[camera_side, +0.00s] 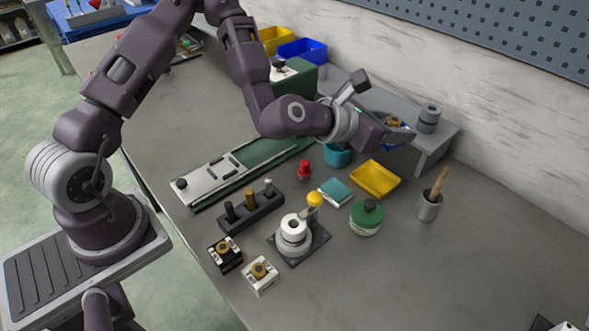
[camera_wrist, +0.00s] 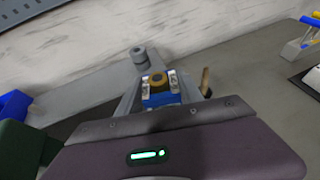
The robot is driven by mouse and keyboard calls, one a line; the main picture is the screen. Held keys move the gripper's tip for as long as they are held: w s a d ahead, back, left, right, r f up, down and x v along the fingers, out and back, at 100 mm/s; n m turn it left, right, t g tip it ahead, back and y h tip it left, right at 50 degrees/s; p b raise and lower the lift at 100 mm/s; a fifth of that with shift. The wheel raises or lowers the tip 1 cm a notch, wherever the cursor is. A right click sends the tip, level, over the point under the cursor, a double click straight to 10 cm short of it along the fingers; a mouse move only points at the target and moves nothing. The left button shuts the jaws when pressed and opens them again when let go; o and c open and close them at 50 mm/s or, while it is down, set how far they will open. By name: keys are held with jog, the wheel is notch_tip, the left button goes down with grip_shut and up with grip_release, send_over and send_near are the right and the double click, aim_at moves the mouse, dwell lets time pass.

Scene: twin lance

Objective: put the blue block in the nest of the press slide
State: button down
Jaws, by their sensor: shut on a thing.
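The blue block (camera_wrist: 161,99) carries a brass ring-shaped knob on top and sits between my fingers in the wrist view. My gripper (camera_wrist: 160,92) is shut on it. In the side view my gripper (camera_side: 398,134) reaches over the right part of the bench, in front of the grey shelf, and the blue block (camera_side: 392,147) is mostly hidden by the fingers. The press slide (camera_side: 215,172) is a long pale metal plate on a green bed, left of my gripper. The green press body (camera_side: 299,82) stands at its far end. I cannot make out the nest.
The grey shelf (camera_side: 443,140) bears a grey stepped cylinder (camera_side: 429,118). A yellow tray (camera_side: 375,179), green-lidded jar (camera_side: 366,217), brush cup (camera_side: 429,205), teal pieces and a red knob (camera_side: 304,169) stand nearby. Black (camera_side: 225,253) and white (camera_side: 261,275) blocks sit at the front.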

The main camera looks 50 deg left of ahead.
jog(key=s+a+r+n+y, duration=0.1)
jog(key=a+r+y, duration=0.15)
jog(key=a, duration=0.65)
jog(key=s+a+r+n+y, duration=0.15)
jog(key=a+r, duration=0.25)
jog(key=a, duration=0.5)
jog(key=m+h, duration=0.4)
jog(key=h, duration=0.2)
send_over(395, 258)
notch_tip(395, 258, down, 13)
notch_tip(395, 258, down, 10)
jog(key=shift+f, duration=0.2)
